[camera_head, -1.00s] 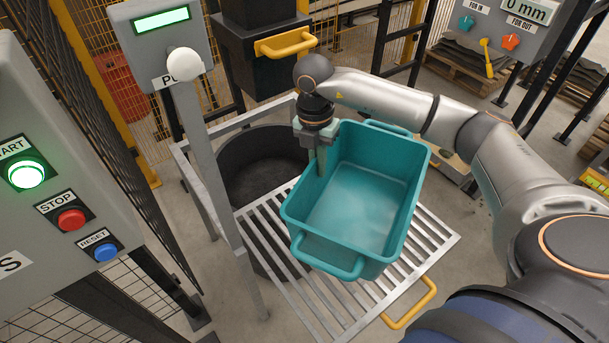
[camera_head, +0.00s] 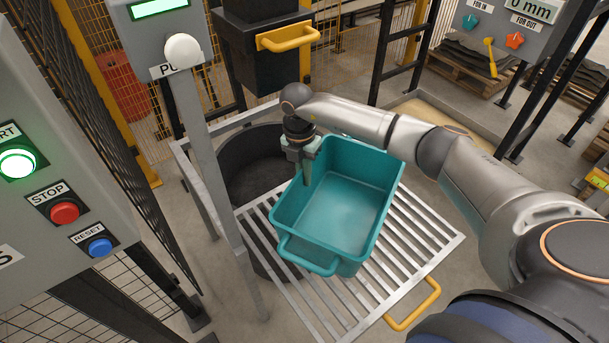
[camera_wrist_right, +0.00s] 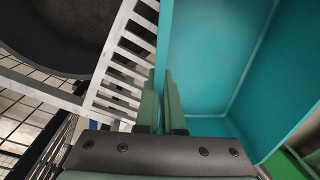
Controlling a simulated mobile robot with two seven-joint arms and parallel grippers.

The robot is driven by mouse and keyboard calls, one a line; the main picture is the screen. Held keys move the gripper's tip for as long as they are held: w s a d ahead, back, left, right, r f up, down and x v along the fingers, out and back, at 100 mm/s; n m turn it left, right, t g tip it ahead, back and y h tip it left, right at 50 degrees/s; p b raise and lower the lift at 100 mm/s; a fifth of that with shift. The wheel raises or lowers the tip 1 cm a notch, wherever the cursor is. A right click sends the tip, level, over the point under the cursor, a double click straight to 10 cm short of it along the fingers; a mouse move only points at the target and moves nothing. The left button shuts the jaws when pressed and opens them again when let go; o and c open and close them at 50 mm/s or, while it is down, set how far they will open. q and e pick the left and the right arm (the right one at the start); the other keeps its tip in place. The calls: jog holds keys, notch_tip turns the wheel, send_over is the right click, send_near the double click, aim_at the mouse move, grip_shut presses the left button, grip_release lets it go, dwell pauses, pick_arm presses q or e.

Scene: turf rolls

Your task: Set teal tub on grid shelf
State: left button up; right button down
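The teal tub (camera_head: 345,212) is upright and looks empty in the head view, over the slats of the grey grid shelf (camera_head: 405,289). My right gripper (camera_head: 307,178) is shut on the tub's left wall, near its far corner. In the right wrist view its two fingers (camera_wrist_right: 161,95) sit on either side of the wall of the tub (camera_wrist_right: 215,55), with shelf slats (camera_wrist_right: 122,65) to the left. Whether the tub's underside touches the slats is hidden. My left gripper is not in view.
A dark round bin (camera_head: 250,170) stands behind and left of the shelf. A grey post with a white knob (camera_head: 183,51) rises at the shelf's left. A control panel (camera_head: 40,130) fills the left edge. Bare slats show to the right of the tub.

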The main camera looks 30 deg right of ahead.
jog(key=c, duration=1.5)
grip_release()
jog(key=shift+f, duration=0.1)
jog(key=o, duration=0.5)
jog(key=shift+c, duration=0.2)
notch_tip(320, 180, up, 12)
jog(key=p, duration=0.1)
jog(key=shift+w+a+r, duration=0.2)
jog(key=shift+w+a, duration=0.1)
jog(key=shift+w, duration=0.05)
